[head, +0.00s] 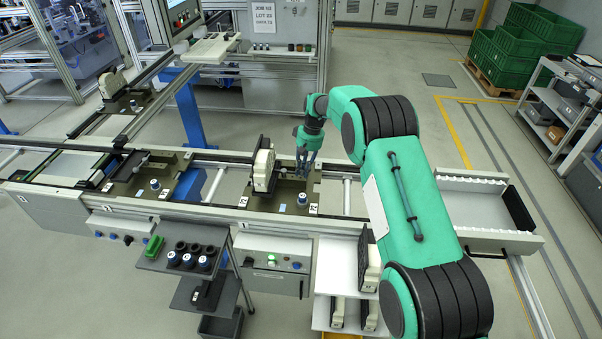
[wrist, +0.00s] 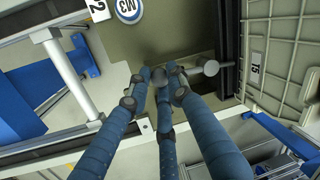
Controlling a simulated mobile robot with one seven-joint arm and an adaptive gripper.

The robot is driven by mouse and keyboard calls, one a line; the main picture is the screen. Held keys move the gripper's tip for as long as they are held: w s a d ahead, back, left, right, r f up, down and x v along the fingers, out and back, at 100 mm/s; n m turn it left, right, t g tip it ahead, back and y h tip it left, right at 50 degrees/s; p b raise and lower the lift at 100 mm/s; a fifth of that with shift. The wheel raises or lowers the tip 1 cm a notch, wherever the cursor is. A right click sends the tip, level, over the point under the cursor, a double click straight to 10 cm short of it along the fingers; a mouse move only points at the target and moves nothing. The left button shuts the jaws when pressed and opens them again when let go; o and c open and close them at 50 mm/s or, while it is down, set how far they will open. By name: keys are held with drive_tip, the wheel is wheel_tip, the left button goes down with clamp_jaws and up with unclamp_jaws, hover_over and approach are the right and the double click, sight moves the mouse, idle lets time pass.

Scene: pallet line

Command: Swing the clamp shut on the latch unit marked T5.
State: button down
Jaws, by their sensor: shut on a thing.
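The latch unit (head: 262,170) stands upright on a dark pallet in the middle of the conveyor in the head view, with a beige ribbed housing. In the wrist view its ribbed side (wrist: 284,50) fills the right, with a small tag (wrist: 257,66) that seems to read T5. The clamp, a grey metal bar (wrist: 208,68) with a round end, sticks out beside the housing. My gripper (head: 304,170) is right of the unit. In the wrist view its three blue fingers (wrist: 163,88) are closed together around the clamp's handle end, which they partly hide.
A round button marked M3 (wrist: 128,8) lies on the pallet. Another pallet (head: 135,175) sits to the left on the conveyor. A small tool shelf (head: 190,258) and a control panel (head: 270,262) stand in front. Green crates (head: 525,45) are at the far right.

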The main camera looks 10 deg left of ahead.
drive_tip(key=shift+w+n, duration=0.45)
drive_tip(key=shift+n, duration=0.05)
drive_tip(key=c, duration=1.6)
unclamp_jaws()
drive_tip(key=shift+o, duration=0.2)
drive_tip(key=shift+r, duration=0.1)
wheel_tip(320, 180, up, 12)
drive_tip(key=w+d, duration=0.1)
drive_tip(key=d, duration=0.1)
drive_tip(key=shift+f, duration=0.2)
drive_tip(key=shift+w, duration=0.1)
